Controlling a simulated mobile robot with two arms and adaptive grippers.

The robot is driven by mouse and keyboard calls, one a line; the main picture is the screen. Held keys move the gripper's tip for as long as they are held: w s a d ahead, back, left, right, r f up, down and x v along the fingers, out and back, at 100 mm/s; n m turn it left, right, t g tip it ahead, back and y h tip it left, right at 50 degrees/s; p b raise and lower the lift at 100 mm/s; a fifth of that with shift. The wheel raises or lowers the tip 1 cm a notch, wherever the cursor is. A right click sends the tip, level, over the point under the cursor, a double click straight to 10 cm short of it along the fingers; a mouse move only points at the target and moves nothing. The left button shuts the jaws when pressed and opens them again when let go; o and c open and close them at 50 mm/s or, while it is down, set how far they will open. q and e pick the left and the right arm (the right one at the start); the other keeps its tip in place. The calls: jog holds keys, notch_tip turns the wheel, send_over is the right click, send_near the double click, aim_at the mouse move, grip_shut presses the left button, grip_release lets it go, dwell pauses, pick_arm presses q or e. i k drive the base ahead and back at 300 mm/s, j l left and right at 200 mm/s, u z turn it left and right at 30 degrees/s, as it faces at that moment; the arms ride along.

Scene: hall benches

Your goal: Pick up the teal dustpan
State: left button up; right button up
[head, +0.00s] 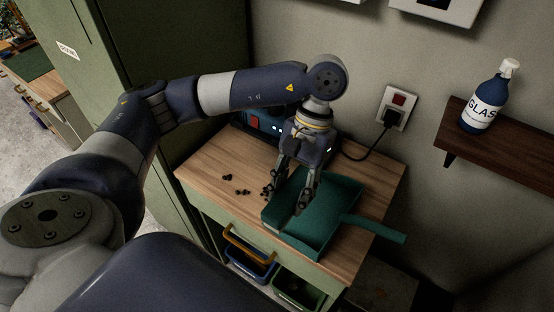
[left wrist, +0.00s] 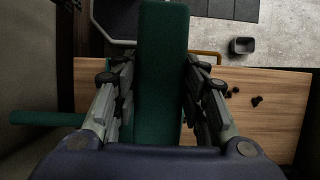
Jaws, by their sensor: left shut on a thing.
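The teal dustpan (head: 325,215) is at the right part of the wooden cabinet top, with its handle (head: 375,227) pointing right and reaching past the top's edge. My left gripper (head: 286,198) points down over the left side of the pan, one finger on each side of its wall. In the left wrist view a teal part of the dustpan (left wrist: 162,75) lies between the two fingers, and the handle (left wrist: 45,118) sticks out to the left. The gripper is shut on the dustpan. Whether the pan touches the top or is slightly raised, I cannot tell. My right gripper is not in view.
Several dark crumbs (head: 243,191) lie on the wooden top (head: 210,165) left of the pan. A dark device (head: 262,122) stands behind my gripper, its cord running to a wall socket (head: 393,106). A shelf (head: 450,141) holds a blue spray bottle (head: 486,98). A green cabinet (head: 135,60) stands left.

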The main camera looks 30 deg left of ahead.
aim_at(310, 233)
jog(key=u, duration=0.5)
jog(key=k+j+z, duration=0.1)
jog(key=j, duration=0.25)
jog(key=j+z, duration=0.15)
jog(key=j, duration=0.25)
jog(key=k+j+z, duration=0.1)
jog(key=j, duration=0.2)
jog(key=k+j+z, duration=0.15)
jog(key=j, duration=0.2)
